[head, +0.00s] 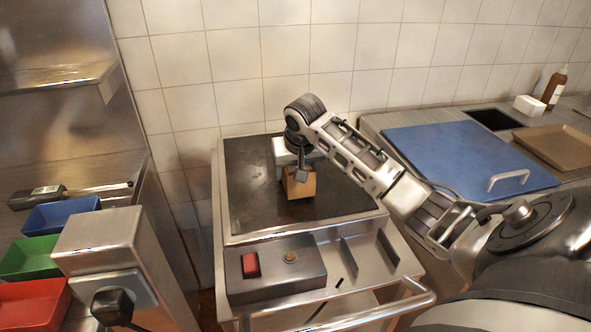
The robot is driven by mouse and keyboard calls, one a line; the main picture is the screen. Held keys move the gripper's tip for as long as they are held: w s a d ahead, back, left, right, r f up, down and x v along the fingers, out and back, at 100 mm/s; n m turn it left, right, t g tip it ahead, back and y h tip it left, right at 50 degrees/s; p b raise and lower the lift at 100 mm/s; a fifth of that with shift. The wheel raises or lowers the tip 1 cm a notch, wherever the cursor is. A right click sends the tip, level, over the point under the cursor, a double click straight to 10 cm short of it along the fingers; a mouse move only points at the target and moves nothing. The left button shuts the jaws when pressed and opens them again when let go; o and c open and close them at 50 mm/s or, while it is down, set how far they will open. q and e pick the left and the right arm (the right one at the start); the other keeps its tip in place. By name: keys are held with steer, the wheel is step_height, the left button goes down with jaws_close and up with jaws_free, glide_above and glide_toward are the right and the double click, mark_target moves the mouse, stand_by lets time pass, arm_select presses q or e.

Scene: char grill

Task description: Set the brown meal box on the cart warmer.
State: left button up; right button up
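The brown meal box (300,186) is a small cardboard-coloured cube over the dark top plate of the cart warmer (255,205), right of the plate's middle. It seems to rest on the plate, but a small gap underneath cannot be ruled out. My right gripper (297,172) points down at the box from above, with its fingers at the upper part of it. One finger overlaps the near face; the far side is hidden, so I cannot tell whether the fingers press on it. My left gripper is out of view.
The cart's front has a control panel with a red switch (250,264) and a push handle (385,308). A blue board with a handle (465,155) and a brown tray (560,146) are on the right counter. Blue, green and red bins (30,258) stand left. Bare plate surrounds the box.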

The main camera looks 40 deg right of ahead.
steer(key=shift+f, duration=0.4)
steer(key=o, duration=1.2)
steer(key=shift+f, duration=0.15)
steer(key=shift+c, duration=0.2)
steer(key=v, duration=1.2)
steer(key=shift+s+b, duration=0.1)
steer(key=shift+b, duration=0.2)
